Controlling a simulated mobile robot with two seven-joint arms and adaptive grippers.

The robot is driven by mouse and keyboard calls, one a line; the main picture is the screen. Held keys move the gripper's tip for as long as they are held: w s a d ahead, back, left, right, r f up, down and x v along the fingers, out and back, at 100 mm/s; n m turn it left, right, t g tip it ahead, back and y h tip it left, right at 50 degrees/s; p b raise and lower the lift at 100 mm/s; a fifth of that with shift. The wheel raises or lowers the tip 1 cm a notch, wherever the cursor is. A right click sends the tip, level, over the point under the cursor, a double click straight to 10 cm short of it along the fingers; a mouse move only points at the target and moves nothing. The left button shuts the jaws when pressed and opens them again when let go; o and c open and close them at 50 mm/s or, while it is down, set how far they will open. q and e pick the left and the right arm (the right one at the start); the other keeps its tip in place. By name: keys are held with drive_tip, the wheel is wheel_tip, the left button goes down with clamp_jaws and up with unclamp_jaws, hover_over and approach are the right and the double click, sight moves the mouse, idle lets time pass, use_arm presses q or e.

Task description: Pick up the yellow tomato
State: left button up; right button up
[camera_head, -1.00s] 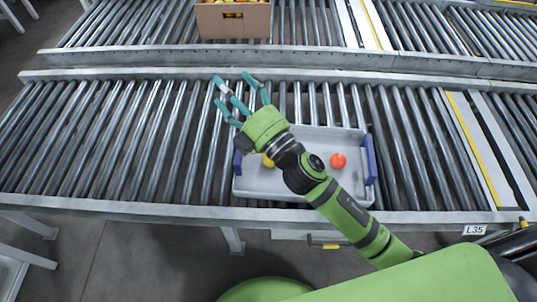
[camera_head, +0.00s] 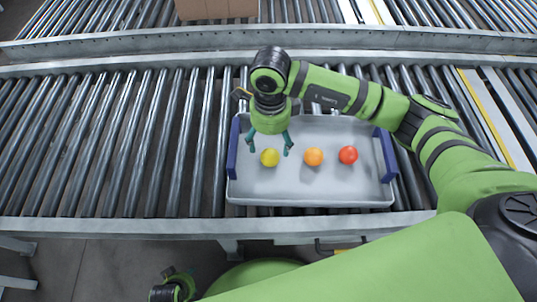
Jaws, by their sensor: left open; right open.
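The yellow tomato (camera_head: 269,157) sits in the left part of a light grey tray (camera_head: 310,197) with blue end handles. My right gripper (camera_head: 269,149) points down over it, open, with one teal finger on either side of the tomato in the picture. I cannot tell whether the fingers touch it. An orange tomato (camera_head: 313,157) and a red tomato (camera_head: 348,155) sit to its right in the same tray. My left gripper (camera_head: 178,274) is low at the bottom edge, partly cut off, open and away from the tray.
The tray rests on a roller conveyor (camera_head: 110,150) with bare rollers to its left. A second conveyor runs behind, carrying a cardboard box (camera_head: 216,9). The near metal rail (camera_head: 120,230) borders the front.

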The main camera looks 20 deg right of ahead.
sight(268, 153)
drive_tip(key=f, duration=0.6)
drive_tip(key=shift+s+a, duration=0.3)
drive_tip(key=shift+a, duration=0.05)
drive_tip(key=c, duration=0.9)
